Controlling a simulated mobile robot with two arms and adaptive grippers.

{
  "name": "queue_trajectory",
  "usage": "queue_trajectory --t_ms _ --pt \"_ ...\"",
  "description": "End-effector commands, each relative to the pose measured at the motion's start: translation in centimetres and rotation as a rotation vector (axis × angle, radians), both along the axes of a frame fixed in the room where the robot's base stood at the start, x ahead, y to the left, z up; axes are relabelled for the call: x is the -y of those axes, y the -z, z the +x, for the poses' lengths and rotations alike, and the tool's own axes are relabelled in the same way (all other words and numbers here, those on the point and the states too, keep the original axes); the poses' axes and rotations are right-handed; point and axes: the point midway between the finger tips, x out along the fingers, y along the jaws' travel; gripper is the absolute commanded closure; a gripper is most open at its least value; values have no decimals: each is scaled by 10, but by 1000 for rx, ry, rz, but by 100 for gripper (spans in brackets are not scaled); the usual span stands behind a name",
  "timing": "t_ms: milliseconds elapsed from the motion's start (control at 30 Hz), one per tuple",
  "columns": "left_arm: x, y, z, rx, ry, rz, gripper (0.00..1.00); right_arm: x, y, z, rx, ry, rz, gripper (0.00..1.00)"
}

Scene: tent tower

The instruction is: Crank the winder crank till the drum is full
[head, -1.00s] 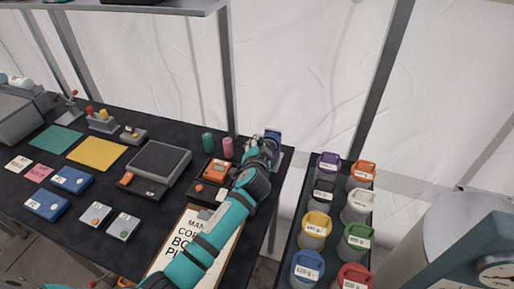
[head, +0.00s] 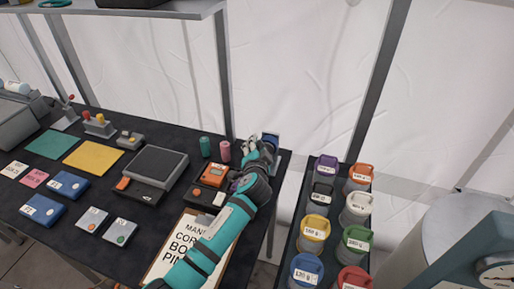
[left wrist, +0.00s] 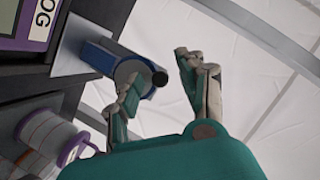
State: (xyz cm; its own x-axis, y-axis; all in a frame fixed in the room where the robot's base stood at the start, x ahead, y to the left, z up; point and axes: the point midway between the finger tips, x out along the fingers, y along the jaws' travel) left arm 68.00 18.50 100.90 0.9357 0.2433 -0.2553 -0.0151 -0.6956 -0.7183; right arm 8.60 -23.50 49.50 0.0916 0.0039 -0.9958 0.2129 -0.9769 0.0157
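The winder is a blue body (head: 271,138) at the back right corner of the dark table, partly hidden behind my left gripper. In the left wrist view it shows as a blue housing (left wrist: 100,56) with a pale round end and a dark crank knob (left wrist: 160,78). My left gripper (head: 262,148) is at the winder. In the left wrist view its two fingers (left wrist: 158,88) are spread apart, with the knob between them in the picture; I cannot tell whether they touch it. How full the drum is cannot be made out. My right gripper is not in view.
Teal and pink cylinders (head: 215,149) and an orange device (head: 213,174) stand left of the gripper. A clipboard (head: 165,258) lies under my left forearm. A rack of several lidded jars (head: 313,234) stands to the right, across a gap. White tent wall is behind.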

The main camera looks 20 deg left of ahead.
Motion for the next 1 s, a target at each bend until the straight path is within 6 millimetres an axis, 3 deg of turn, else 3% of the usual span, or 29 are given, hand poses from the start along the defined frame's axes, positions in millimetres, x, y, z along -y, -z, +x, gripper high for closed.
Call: queue_trajectory --t_ms 333,700,1000 --pt "3 -2 -11 0 0 -1 60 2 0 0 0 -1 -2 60" --pt "22 -21 -82 -2 1 -3 60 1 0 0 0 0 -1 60" --pt "29 -30 -111 -1 1 0 60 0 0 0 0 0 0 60"
